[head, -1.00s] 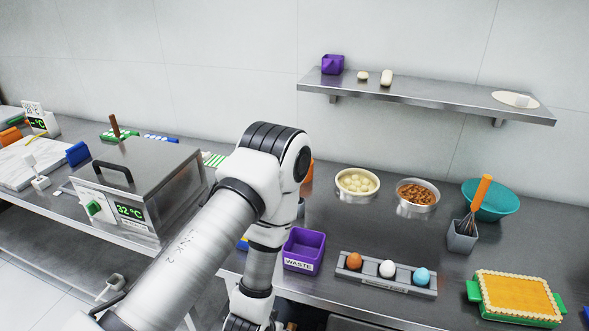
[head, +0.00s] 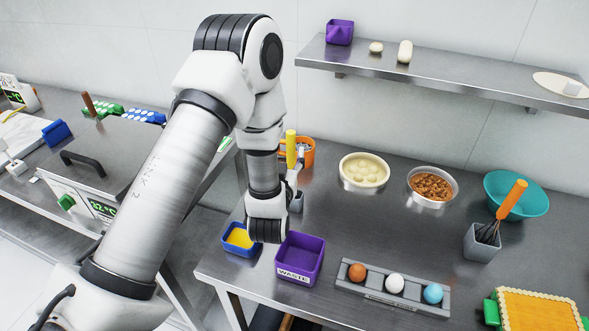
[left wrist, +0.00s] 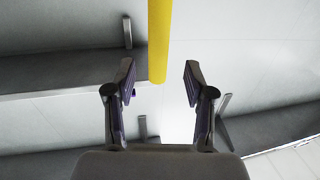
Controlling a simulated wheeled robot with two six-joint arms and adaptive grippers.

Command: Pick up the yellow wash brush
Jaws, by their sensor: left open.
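The yellow wash brush (head: 291,148) shows in the head view as an upright yellow handle behind my left gripper; its lower part is hidden. In the left wrist view, the yellow handle (left wrist: 159,40) comes down from the top edge, its visible end between the fingertips in the picture, nearer the left finger. My left gripper (left wrist: 158,84) is open and empty. I cannot tell how far the handle is from the fingers in depth. In the head view the left gripper (head: 294,180) is partly hidden by its own wrist. My right gripper is not in view.
An orange pot (head: 308,152) stands just behind the brush. A purple waste bin (head: 300,258) and a blue tray with yellow inside (head: 240,239) sit close to my left wrist. Bowls (head: 363,172) and an egg rack (head: 392,288) stand to the right. A wall shelf (head: 440,75) hangs above.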

